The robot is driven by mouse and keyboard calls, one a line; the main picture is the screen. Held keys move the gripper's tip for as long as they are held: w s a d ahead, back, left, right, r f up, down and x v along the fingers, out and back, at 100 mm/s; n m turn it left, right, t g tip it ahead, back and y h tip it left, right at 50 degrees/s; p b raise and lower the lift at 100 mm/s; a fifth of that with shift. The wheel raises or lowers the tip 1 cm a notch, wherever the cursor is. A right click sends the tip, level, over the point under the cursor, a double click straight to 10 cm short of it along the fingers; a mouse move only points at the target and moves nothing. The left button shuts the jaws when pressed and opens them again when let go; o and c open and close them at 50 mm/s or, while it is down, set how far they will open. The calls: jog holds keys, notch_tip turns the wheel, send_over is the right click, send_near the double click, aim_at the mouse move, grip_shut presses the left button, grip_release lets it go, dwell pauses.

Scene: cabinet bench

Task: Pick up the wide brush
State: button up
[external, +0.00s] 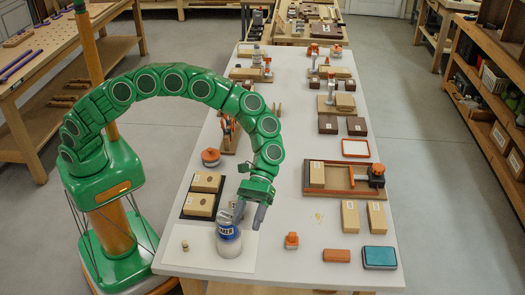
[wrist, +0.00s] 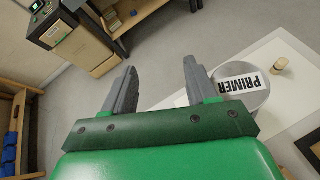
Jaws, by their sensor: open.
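I cannot single out a wide brush with certainty in either view. My gripper (external: 250,212) hangs fingers down at the near left part of the white bench, beside and partly over the primer can (external: 229,242). In the wrist view my gripper (wrist: 158,66) is open, with its two grey fingers apart and nothing between them. The primer can (wrist: 240,92) shows just right of the right finger there. A small orange-topped piece (external: 291,240) stands to the right of the can; it is too small to tell what it is.
An orange block (external: 336,255) and a blue-topped pad (external: 380,257) lie at the bench's near edge. Two tan blocks sit on a dark tray (external: 187,211) behind the can. A small wooden peg (external: 185,245) stands left of it. A wooden frame (external: 330,190) lies farther back.

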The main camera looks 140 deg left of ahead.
aim_at(293, 234)
jog(key=a+f+n+t, duration=0.1)
jog(key=a+f+n, duration=0.1)
jog(key=a, duration=0.4)
jog(key=s+a+f+n+t+y, duration=0.1)
jog(key=a+f+n, duration=0.1)
jog(key=a+f, duration=0.3)
jog(key=a+f+n+t, duration=0.1)
jog(key=a+f+n, duration=0.1)
jog(key=a+f, duration=0.2)
jog(key=shift+s+a+t+y, duration=0.15)
jog(key=shift+a+t+y, duration=0.25)
jog(key=shift+a, duration=1.15)
jog(key=shift+f, duration=0.15)
jog(key=shift+w+a+x, duration=0.1)
jog(key=shift+a+x, duration=0.1)
jog(key=shift+x, duration=1.7)
jog(key=shift+w+a+x, duration=0.15)
jog(key=shift+x, duration=1.75)
jog(key=shift+f, duration=0.15)
jog(key=c, duration=1)
jog(key=shift+c, duration=0.2)
